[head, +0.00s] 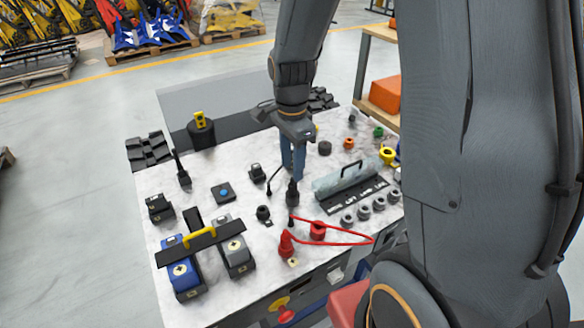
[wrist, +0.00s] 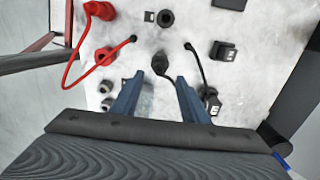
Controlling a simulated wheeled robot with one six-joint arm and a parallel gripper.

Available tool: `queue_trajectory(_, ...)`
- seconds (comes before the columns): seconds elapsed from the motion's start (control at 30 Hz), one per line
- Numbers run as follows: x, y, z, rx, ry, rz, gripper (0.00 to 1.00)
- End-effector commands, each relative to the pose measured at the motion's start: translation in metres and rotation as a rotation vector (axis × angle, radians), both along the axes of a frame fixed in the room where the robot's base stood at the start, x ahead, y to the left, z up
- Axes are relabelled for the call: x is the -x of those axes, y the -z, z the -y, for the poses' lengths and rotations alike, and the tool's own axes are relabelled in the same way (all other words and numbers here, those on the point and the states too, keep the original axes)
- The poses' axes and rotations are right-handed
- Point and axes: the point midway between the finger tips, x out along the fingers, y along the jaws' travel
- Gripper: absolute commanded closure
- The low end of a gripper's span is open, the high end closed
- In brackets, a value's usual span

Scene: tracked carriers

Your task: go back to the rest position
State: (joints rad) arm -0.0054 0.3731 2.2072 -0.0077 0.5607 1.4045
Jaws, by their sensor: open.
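My gripper (head: 293,176) points down over the middle of the carrier's speckled pale top (head: 150,235). Its two blue fingers (wrist: 160,84) stand apart in the wrist view, with nothing held between them. A black plug (head: 292,194) stands upright just below the fingertips in the head view. The black plug (wrist: 160,65) shows just beyond the gap between the fingers in the wrist view. I cannot tell the exact height of the fingertips above it. A thin black cable (wrist: 197,62) runs beside the right finger in the wrist view.
Red connectors (head: 317,231) with a red cable stand near the front edge. A yellow-handled black bar (head: 200,243) spans blue and grey blocks at front left. A wooden shelf (head: 376,115) stands behind right.

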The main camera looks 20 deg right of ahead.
Motion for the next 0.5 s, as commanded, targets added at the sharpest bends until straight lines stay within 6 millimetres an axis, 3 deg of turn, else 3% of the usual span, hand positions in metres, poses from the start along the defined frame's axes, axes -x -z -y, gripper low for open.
queue_trajectory(0.5,0.0057,-0.0038,0.0001,0.0,-0.067,0.007,0.59)
